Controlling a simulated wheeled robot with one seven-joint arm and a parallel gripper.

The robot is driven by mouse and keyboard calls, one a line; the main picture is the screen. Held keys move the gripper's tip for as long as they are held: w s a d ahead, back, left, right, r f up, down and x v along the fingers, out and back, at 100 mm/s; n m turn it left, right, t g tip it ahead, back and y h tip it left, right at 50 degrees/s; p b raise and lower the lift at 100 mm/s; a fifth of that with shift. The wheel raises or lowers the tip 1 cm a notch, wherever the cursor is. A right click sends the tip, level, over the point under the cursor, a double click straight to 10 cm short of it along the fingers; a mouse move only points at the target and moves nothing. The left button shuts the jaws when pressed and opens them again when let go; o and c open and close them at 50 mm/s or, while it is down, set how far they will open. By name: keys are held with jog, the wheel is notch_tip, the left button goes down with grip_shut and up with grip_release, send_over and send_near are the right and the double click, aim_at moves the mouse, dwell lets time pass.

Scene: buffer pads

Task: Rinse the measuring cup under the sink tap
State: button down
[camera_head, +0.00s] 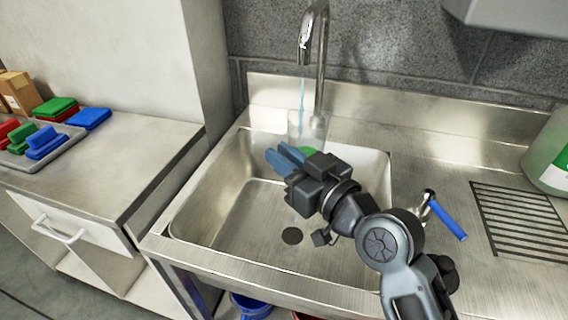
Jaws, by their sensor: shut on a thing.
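The sink tap (314,45) is a chrome gooseneck at the back of the sink. A thin bluish stream of water (302,92) falls from its spout. The measuring cup (308,130) is clear and hard to make out; it stands roughly upright under the spout, with the stream meeting its top. My gripper (284,157) reaches over the steel sink basin (215,205) from the lower right. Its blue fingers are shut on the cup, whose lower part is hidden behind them.
A blue-handled lever (447,219) stands at the basin's right edge, close to my arm. A slotted drain grid (520,222) and a large translucent container (549,155) are further right. On the left counter (110,165) are red, green and blue pads in a tray (42,150).

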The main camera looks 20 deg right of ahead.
jog(key=w+d+b, duration=0.2)
jog(key=w, duration=0.5)
jog(key=shift+w+b, duration=0.15)
jog(key=shift+b, duration=0.25)
dwell(1.6)
jog(key=s+a+p, duration=0.1)
jog(key=s+a, duration=0.1)
jog(key=s, duration=0.7)
jog(key=shift+a, duration=0.3)
jog(key=shift+s, duration=0.1)
jog(key=s+a+p, duration=0.1)
jog(key=s+p, duration=0.2)
jog(key=s, duration=1.7)
